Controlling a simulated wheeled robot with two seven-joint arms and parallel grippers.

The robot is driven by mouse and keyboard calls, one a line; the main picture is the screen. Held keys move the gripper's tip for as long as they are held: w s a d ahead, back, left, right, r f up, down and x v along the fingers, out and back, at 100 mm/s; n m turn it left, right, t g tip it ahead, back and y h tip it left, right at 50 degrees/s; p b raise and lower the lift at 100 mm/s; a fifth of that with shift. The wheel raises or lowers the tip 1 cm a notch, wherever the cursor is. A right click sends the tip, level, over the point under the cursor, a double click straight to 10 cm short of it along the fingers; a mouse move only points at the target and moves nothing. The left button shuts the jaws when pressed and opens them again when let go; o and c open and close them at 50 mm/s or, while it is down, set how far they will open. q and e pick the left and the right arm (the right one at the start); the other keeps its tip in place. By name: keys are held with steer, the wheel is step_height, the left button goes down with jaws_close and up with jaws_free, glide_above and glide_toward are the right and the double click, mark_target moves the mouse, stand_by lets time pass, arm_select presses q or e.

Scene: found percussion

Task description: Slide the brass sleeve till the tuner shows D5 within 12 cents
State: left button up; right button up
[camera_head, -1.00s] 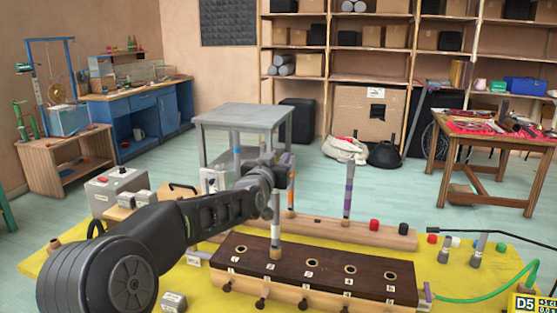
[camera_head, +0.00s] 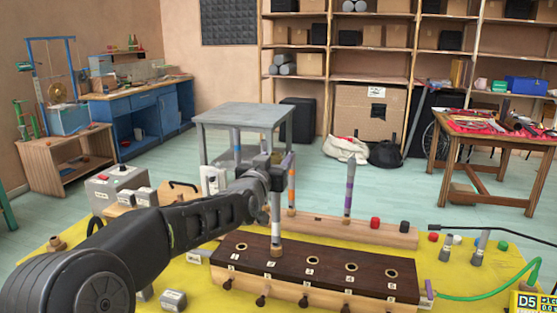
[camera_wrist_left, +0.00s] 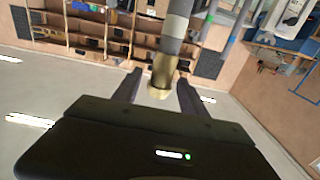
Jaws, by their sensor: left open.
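My left gripper (camera_head: 277,180) is at the upper end of the grey pipe (camera_head: 276,228), which stands upright in the dark-topped wooden chest (camera_head: 315,266). In the left wrist view the brass sleeve (camera_wrist_left: 163,74) is on the end of the banded pipe (camera_wrist_left: 174,30). The left gripper's fingers (camera_wrist_left: 160,86) are spread on either side of the sleeve, with a visible gap. The head view largely hides the sleeve behind the gripper. The tuner (camera_head: 535,302), cut by the lower right corner, shows D5 and a cropped reading that seems to start with -1.
Behind the chest, a wooden rail (camera_head: 350,229) carries upright pipes, including a purple-banded one (camera_head: 349,190). Red (camera_head: 375,223) and black (camera_head: 404,227) caps sit near its right end. A green hose (camera_head: 490,296) runs at right.

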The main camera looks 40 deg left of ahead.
mark_target(274, 161)
arm_select(q)
steer(key=v, duration=0.4)
steer(key=shift+s+d+b, duration=0.1)
steer(key=shift+s+b, duration=0.05)
steer(key=shift+b, duration=0.25)
steer(key=shift+r, duration=0.1)
